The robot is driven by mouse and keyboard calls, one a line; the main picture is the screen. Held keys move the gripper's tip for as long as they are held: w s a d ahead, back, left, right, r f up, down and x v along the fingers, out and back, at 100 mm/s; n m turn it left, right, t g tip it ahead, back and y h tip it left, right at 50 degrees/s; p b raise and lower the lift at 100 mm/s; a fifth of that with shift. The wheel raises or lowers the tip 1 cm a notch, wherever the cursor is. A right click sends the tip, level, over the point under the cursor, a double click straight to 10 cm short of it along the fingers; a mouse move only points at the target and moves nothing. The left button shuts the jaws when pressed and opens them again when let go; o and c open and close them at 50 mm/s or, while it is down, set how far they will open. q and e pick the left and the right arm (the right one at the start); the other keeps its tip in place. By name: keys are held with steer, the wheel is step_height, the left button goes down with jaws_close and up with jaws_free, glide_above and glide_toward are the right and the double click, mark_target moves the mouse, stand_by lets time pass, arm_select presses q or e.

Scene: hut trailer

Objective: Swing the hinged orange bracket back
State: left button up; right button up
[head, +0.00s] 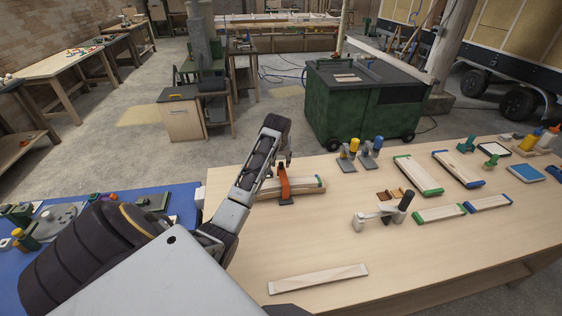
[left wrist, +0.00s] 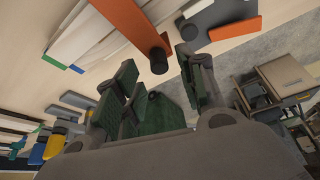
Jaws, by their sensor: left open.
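The orange bracket (head: 284,183) stands on a grey base (head: 287,200) on the wooden table, beside a pale wooden strip with a green end (head: 308,183). In the left wrist view an orange bar (left wrist: 133,22) ends in a black cylinder (left wrist: 158,60). A second orange piece (left wrist: 235,29) lies to its right, by a dark grey plate (left wrist: 205,14). My left gripper (head: 285,161) is just behind the bracket in the head view. Its fingers (left wrist: 160,88) are open, with nothing held between them; the black cylinder shows beyond their tips. Whether they touch the bracket, I cannot tell.
Yellow and blue clamps (head: 354,148) stand at the table's back edge. A grey fixture with a black handle (head: 385,212) is to the right, among several wooden strips. A loose strip (head: 318,279) lies in front. The table between is clear.

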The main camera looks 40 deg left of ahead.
arm_select(q)
steer(key=shift+x, duration=1)
jaws_close()
